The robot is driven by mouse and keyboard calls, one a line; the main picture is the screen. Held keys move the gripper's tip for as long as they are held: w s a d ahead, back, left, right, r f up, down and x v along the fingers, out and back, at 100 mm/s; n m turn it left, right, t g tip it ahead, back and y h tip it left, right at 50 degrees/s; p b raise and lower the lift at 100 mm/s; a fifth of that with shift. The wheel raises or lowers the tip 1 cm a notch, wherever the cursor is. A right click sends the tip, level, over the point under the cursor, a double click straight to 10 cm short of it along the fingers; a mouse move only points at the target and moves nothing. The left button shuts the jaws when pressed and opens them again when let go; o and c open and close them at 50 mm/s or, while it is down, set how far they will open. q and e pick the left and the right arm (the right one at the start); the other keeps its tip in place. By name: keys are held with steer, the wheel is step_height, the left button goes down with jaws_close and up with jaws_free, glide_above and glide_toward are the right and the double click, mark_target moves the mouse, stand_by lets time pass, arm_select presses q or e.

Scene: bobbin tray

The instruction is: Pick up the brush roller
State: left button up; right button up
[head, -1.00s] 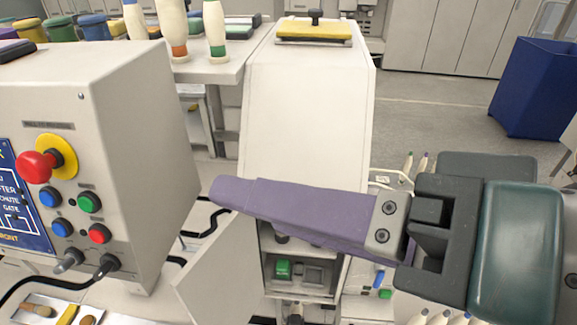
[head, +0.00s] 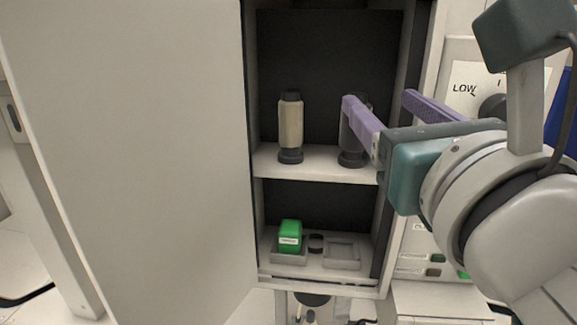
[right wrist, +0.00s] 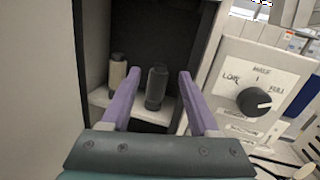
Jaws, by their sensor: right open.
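Two rollers stand upright on the cabinet's upper shelf (head: 318,160). The left one is a cream roller (head: 290,124) with dark ends; it also shows in the right wrist view (right wrist: 117,75). The right one is a dark roller (head: 350,157), partly hidden behind a finger in the head view and clear in the right wrist view (right wrist: 156,88). I cannot tell from their surfaces which is the brush roller. My right gripper (head: 378,98) is open and empty at the cabinet's right side. In the right wrist view the dark roller appears between its purple fingers (right wrist: 160,76). My left gripper is out of view.
The open cabinet door (head: 130,150) fills the left. The cabinet's right wall (head: 408,110) is close to my right gripper. A green block (head: 290,235) sits in a holder on the lower level. A dial (right wrist: 254,101) stands on the panel at right.

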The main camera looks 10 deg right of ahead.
steer(key=shift+m+g, duration=0.5)
steer(key=shift+m, duration=0.2)
steer(key=w+f+b, duration=0.1)
steer(key=w, duration=0.2)
steer(key=w+f, duration=0.2)
steer(key=w, duration=0.1)
steer(key=w+d+f+b, duration=0.1)
steer(key=w, duration=0.2)
steer(key=shift+w+f+b, duration=0.15)
steer(key=shift+w+b, duration=0.05)
steer(key=shift+b, duration=0.15)
steer(key=shift+w+d, duration=0.1)
steer(key=shift+w, duration=0.4)
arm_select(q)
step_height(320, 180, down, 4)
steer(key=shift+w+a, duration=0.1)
arm_select(e)
jaws_close()
